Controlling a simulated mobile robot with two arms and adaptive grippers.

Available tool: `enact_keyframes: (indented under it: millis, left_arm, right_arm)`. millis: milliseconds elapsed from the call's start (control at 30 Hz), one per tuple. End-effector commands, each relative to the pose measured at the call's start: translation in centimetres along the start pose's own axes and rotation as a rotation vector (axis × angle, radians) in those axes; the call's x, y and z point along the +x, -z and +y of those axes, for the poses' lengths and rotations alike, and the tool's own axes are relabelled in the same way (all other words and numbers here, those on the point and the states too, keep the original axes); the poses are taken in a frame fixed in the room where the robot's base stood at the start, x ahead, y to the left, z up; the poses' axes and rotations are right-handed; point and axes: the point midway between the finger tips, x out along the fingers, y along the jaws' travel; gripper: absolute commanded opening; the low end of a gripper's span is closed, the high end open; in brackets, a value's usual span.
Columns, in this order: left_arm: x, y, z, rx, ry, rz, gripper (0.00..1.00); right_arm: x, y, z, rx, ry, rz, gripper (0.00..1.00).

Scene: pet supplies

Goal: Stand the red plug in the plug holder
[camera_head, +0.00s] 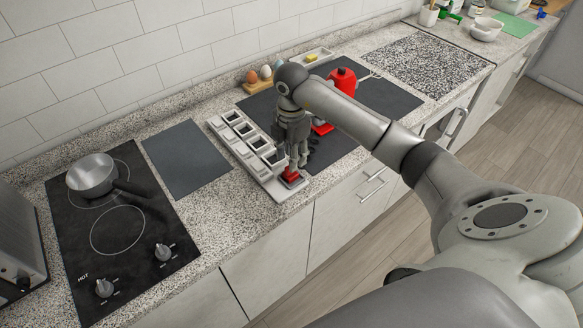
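The plug holder (264,177) is a long light-grey tray with a row of square compartments on the counter, left of the dark mat. The red plug (291,177) is at the compartment at its near end, on the right. My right gripper (297,164) points down over that end, with its fingertips right at the plug's top. The fingers hide part of the plug, and I cannot tell if they grip it or whether it is fully seated. My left gripper is not in view.
A red kettle (341,80) stands on the dark mat (385,94) behind my arm, with another red object (322,128) nearby. A wooden egg stand (258,86) is at the back. A pot (92,176) sits on the hob (143,247) at left. The grey mat (186,158) is bare.

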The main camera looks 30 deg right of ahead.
Motion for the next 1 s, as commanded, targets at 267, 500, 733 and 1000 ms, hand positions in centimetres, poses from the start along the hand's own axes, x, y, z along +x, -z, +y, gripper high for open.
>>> enact_keyframes:
  millis: [267, 500, 733, 1000]
  left_arm:
    - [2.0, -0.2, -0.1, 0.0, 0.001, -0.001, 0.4]
    - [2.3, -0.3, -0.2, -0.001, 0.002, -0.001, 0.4]
    - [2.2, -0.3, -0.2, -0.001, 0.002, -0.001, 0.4]
    - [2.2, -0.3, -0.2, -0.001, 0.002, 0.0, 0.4]
  right_arm:
    - [-5.3, -0.1, 0.1, 0.0, -0.003, -0.001, 0.35]
    - [-7.0, 0.0, 0.0, 0.001, 0.0, 0.0, 0.35]
    - [-7.1, 0.0, 0.0, 0.001, 0.001, 0.0, 0.35]
    - [-7.1, 0.0, 0.0, 0.001, 0.001, 0.0, 0.35]
